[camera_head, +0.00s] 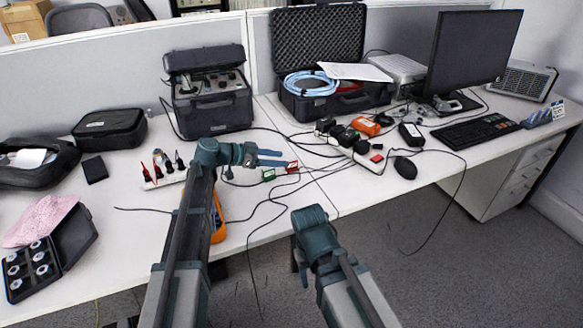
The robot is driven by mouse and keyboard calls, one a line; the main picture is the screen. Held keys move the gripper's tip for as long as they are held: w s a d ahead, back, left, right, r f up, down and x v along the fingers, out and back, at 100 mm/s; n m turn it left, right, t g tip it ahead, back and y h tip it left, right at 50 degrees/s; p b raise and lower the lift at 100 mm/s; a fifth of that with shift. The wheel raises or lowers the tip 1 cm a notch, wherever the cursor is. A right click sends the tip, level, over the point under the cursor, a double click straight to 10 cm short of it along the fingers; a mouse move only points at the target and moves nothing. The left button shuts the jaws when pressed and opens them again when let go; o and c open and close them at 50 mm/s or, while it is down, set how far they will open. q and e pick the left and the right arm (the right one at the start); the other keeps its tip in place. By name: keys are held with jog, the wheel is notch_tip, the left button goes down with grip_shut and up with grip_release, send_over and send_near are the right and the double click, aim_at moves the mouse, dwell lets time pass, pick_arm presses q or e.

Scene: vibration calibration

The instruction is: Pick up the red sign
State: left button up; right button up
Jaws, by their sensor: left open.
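A small red sign (292,167) stands on the white desk, just right of a small green sign (268,174). My left gripper (284,158) reaches in from the left with its two blue fingers apart and pointing right. In the picture its fingertips are just above and left of the red sign, and nothing shows between them. Whether the fingers touch the sign cannot be told. My right arm is low in the middle, in front of the desk edge, and its jaws do not show.
Black cables cross the desk (130,240) around the signs. An orange meter (217,218) is partly hidden behind my left arm. A power strip (350,145) with plugs and a black mouse (405,168) are to the right. An open black case (330,100) stands behind.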

aim_at(291, 160)
pick_arm(q)
jog(key=b+x, duration=0.2)
jog(key=x, duration=0.3)
jog(key=shift+s+d+f, duration=0.15)
grip_shut()
